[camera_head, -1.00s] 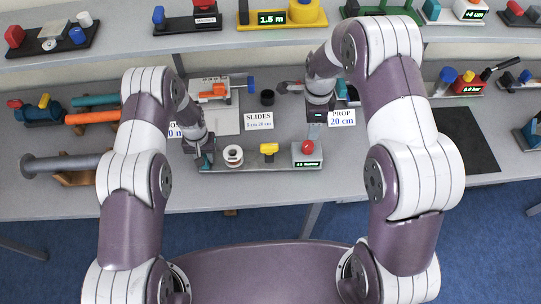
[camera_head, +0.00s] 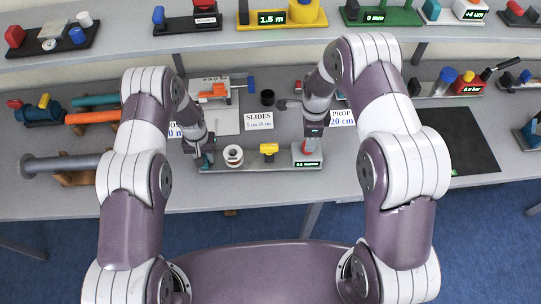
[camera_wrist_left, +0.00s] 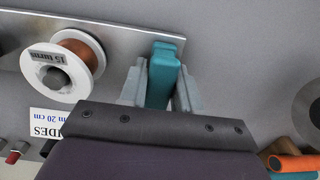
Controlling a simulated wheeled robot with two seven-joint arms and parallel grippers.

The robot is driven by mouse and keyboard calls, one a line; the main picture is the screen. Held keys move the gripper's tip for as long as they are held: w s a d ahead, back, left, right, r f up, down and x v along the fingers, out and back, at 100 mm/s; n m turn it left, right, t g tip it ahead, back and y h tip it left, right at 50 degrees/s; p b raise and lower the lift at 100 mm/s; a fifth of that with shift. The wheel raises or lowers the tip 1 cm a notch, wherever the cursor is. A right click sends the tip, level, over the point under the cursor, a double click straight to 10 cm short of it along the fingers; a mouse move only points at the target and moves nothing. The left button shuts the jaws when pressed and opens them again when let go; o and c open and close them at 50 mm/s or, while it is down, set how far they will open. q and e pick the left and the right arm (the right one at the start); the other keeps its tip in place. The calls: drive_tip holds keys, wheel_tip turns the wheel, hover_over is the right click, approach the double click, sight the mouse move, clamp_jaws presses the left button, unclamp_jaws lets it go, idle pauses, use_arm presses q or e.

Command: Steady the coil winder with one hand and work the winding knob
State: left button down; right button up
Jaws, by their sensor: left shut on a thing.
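The coil winder is a narrow metal base (camera_head: 250,166) near the front of the table. It carries a teal block, a white spool (camera_head: 233,155), a yellow part (camera_head: 269,150) and a grey box with a small green display (camera_head: 307,163). My left gripper (camera_head: 207,160) is shut on the teal block at its left end. In the left wrist view the teal block (camera_wrist_left: 162,78) sits between the fingers, beside the copper-wound spool (camera_wrist_left: 65,66) labelled 15 turns. My right gripper (camera_head: 311,142) is over the red knob (camera_head: 309,148) on the box. Its fingers are too small to tell open from shut.
A SLIDES sign (camera_head: 258,118) and a PROP sign (camera_head: 342,118) stand behind the winder. A dark cup (camera_head: 267,97) is farther back. Pipes (camera_head: 60,163) lie at the left, a black mat (camera_head: 470,140) at the right. A shelf with several devices runs along the back.

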drive_tip(key=shift+f, duration=2.7)
clamp_jaws()
drive_tip(key=m, duration=0.3)
drive_tip(key=m, duration=0.4)
drive_tip(key=shift+m, duration=0.3)
unclamp_jaws()
drive_tip(key=shift+m, duration=0.3)
